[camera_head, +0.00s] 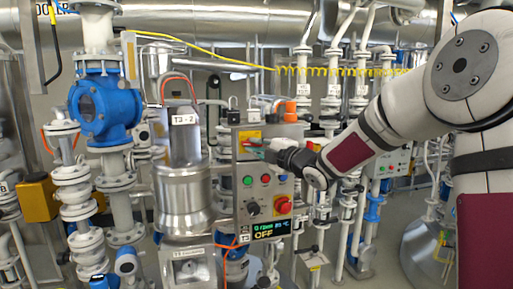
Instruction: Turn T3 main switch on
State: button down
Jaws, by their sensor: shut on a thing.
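The T3 control box (240,187) is a grey panel near the middle of the head view. Its main switch has a yellow plate (249,134) at the top of the panel; the switch handle is mostly hidden behind my gripper. My gripper (257,149) reaches in from the right, with its fingertips at the yellow plate, shut on the main switch handle. The handle's exact angle cannot be told. The display (271,230) at the bottom reads "0 r/min", a temperature and "OFF", beside a T3 label (245,238).
Below my gripper are a green button (248,181), a black knob (253,208) and a red button on yellow (283,206). A metal vessel marked T3-2 (182,200) stands close left. White pipes and valves crowd behind. Another control box (393,163) is at right.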

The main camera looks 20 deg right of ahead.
jog(key=shift+a+f+m+t+h+b, duration=0.2)
jog(key=shift+m+t+h+b, duration=0.85)
jog(key=shift+m+b, duration=1.75)
jog(key=shift+a+f+m+t+h+b, duration=0.15)
jog(key=shift+m+t+h+b, duration=0.85)
jog(key=shift+m, duration=3.25)
jog(key=shift+a+f+m+t+h+b, duration=0.15)
jog(key=shift+m+t+h+b, duration=0.85)
jog(key=shift+m+b, duration=1.9)
jog(key=shift+d+m+g+h+p, duration=0.1)
jog(key=shift+m+g+h+p, duration=0.25)
jog(key=shift+m+p, duration=0.45)
jog(key=c, duration=1.7)
grip_release()
jog(key=shift+o, duration=0.2)
jog(key=shift+s, duration=0.1)
jog(key=v, duration=1.1)
jog(key=shift+s+f, duration=0.2)
jog(key=shift+s, duration=0.15)
